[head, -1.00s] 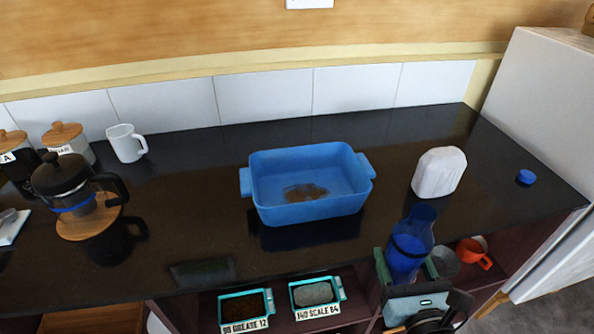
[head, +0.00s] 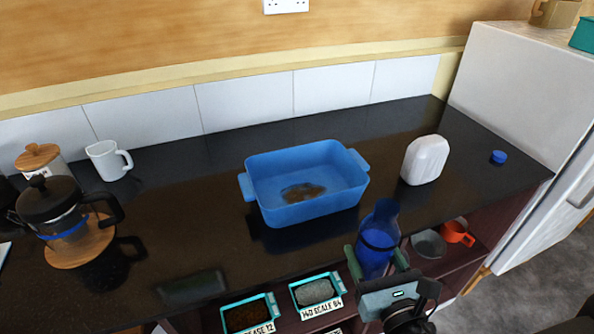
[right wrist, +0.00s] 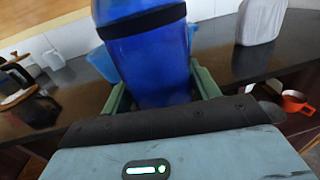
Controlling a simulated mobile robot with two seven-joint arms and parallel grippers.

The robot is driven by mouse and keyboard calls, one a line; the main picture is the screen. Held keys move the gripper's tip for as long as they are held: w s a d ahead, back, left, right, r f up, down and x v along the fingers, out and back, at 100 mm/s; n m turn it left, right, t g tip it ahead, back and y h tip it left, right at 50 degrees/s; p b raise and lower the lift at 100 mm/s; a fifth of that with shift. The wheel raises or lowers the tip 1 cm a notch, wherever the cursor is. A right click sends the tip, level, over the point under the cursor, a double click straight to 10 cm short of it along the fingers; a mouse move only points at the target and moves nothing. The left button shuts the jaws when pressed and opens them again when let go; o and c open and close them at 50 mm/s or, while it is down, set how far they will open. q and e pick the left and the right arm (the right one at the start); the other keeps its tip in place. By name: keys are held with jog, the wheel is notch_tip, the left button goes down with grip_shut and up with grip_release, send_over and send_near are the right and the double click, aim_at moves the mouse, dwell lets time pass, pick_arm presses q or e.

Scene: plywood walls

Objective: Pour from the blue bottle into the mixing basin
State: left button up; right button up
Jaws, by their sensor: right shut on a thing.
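The blue bottle (head: 377,246) is upright, with a dark band around it, in front of the counter's front edge in the head view. My right gripper (head: 372,268) is shut on it, a green finger on each side. The bottle also fills the middle of the right wrist view (right wrist: 150,60), between the fingers (right wrist: 158,95). The blue mixing basin (head: 310,211) stands on the dark counter, behind and left of the bottle, with a brown patch on its floor. The bottle is apart from the basin. My left gripper is not in view.
A white rounded container (head: 425,160) stands right of the basin, and a blue cap (head: 498,157) lies farther right. A French press (head: 55,212) and white mug (head: 108,160) are at left. Labelled trays (head: 250,314) and an orange cup (head: 457,232) sit below the counter.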

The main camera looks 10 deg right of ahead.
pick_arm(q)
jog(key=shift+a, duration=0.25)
pick_arm(e)
jog(key=shift+a+r, duration=0.1)
jog(key=shift+a, duration=0.15)
